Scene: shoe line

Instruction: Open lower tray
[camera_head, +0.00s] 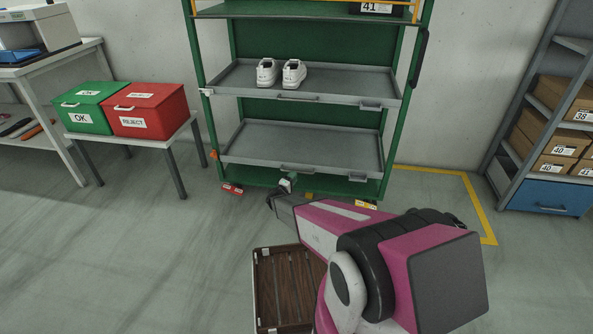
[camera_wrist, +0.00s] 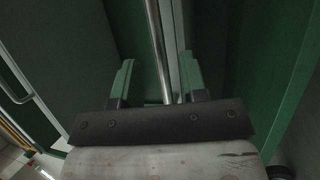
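The lower tray (camera_head: 300,143) is a flat, empty grey tray in the green rack (camera_head: 203,90). Its front edge has a thin handle bar (camera_head: 299,172). My gripper (camera_head: 287,183) is at the front of the rack, just below and by that handle, and its fingertips are small in the head view. In the wrist view a metal bar (camera_wrist: 158,50) runs between the two green fingers of my gripper (camera_wrist: 155,80). The fingers stand apart on both sides of the bar, with a clear gap to the left one. Whether the right one touches it cannot be told.
The upper tray (camera_head: 230,80) holds a pair of white shoes (camera_head: 280,73). Green OK (camera_head: 85,108) and red REJECT (camera_head: 150,112) boxes sit on a stand at left. A brown slatted crate (camera_head: 283,285) is near my arm. Shelves with shoe boxes (camera_head: 565,120) stand at right.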

